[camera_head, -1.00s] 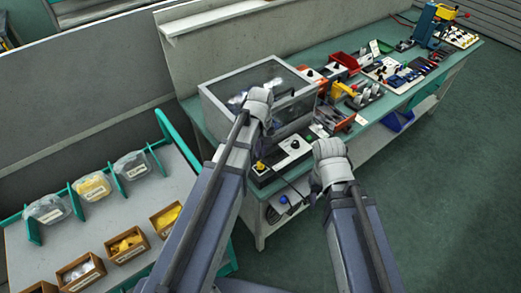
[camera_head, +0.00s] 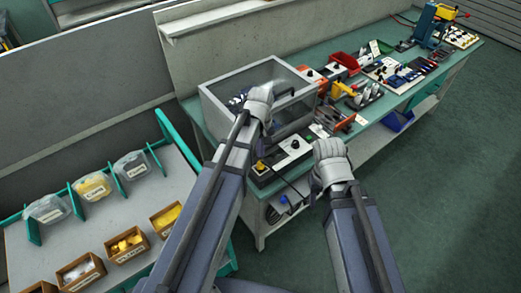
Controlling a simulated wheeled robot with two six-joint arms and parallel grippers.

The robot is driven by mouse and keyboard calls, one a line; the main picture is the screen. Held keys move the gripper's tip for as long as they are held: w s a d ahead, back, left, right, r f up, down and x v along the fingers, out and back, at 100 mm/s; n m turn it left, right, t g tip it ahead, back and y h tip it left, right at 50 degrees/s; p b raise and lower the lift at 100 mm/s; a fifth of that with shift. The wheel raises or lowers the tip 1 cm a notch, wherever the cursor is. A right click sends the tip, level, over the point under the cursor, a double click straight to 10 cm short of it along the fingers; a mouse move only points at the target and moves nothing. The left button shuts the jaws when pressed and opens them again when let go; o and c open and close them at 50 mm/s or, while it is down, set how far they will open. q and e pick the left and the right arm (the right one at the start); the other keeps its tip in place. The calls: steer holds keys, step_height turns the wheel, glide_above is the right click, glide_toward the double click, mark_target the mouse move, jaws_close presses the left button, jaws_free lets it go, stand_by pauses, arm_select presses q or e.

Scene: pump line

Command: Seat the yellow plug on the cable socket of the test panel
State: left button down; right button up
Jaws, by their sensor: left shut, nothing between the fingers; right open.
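The test panel (camera_head: 288,153) is a low dark unit with a pale top section at the near edge of the green bench. A small yellow piece, which looks like the yellow plug (camera_head: 259,166), is at its left end. I cannot tell whether it is seated, and the socket is not clear. My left gripper (camera_head: 259,94) is shut and empty, in front of the clear-sided box, above and beyond the panel. My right gripper (camera_head: 327,148) is open, right of the panel at the bench edge. The wrists largely hide both sets of fingertips.
The clear-sided box (camera_head: 214,108) stands behind the panel. Tools, a red bin (camera_head: 344,63) and small parts crowd the bench to the right. A dark cable (camera_head: 292,186) hangs over the front edge. A side table (camera_head: 95,226) with bags and boxes stands left.

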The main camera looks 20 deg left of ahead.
mark_target(261, 162)
arm_select(q)
steer(key=shift+f+b, duration=2.2)
arm_select(e)
steer(key=shift+f, duration=2.2)
arm_select(q)
steer(key=shift+r, duration=0.1)
arm_select(e)
steer(key=shift+r, duration=0.15)
arm_select(q)
step_height(261, 162, up, 7)
steer(key=p, duration=0.7)
steer(key=shift+r+p, duration=0.2)
steer(key=shift+p, duration=0.1)
arm_select(e)
step_height(261, 162, up, 7)
steer(key=shift+r, duration=0.15)
